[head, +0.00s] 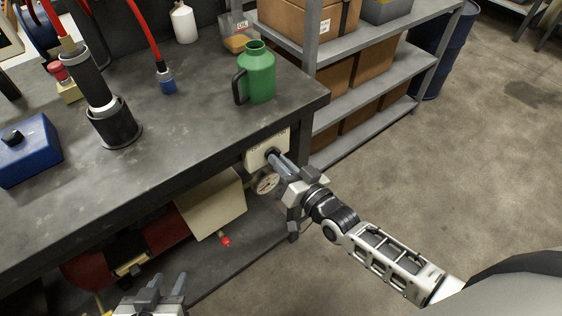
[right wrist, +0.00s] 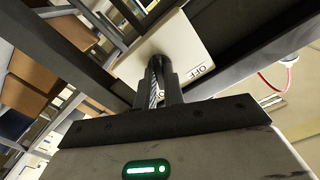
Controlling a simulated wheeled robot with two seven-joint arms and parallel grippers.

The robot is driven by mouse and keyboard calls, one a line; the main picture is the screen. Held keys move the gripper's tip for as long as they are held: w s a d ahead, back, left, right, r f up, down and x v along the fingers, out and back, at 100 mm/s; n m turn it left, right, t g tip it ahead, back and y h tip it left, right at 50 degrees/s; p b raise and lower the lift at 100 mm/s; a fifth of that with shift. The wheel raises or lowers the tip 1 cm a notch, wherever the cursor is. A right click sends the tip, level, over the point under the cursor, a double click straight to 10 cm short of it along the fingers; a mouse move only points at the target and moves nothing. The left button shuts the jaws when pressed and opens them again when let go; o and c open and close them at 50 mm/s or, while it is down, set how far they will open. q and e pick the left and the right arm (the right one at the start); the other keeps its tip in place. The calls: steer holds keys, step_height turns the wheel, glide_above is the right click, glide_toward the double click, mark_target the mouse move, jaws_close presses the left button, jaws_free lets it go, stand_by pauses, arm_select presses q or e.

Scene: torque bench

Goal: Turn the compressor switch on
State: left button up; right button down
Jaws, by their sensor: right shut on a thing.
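The compressor switch is a pale box (head: 262,150) on the front of the bench near its right corner, with a dark knob. In the right wrist view the pale switch plate (right wrist: 185,50) carries an "OFF" label, and the dark knob (right wrist: 156,64) sits between my fingers. My right gripper (head: 274,158) is shut on the knob. It also shows in the right wrist view (right wrist: 164,88). The fingers hide much of the knob and other lettering, so its exact setting is unclear. My left gripper (head: 163,291) is low at the front left, away from the switch, with its fingers apart.
A round gauge (head: 266,183) sits just below the switch. A red compressor (head: 160,235) with a beige cover (head: 212,205) is under the bench. A green jug (head: 257,72) stands on the bench top (head: 190,125) above. A shelf with boxes (head: 345,60) stands behind right; floor right is clear.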

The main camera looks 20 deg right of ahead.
steer(key=shift+m, duration=0.4)
steer(key=c, duration=1.5)
jaws_free()
steer(key=v, duration=1.6)
steer(key=shift+b, duration=0.3)
steer(key=shift+a, duration=0.1)
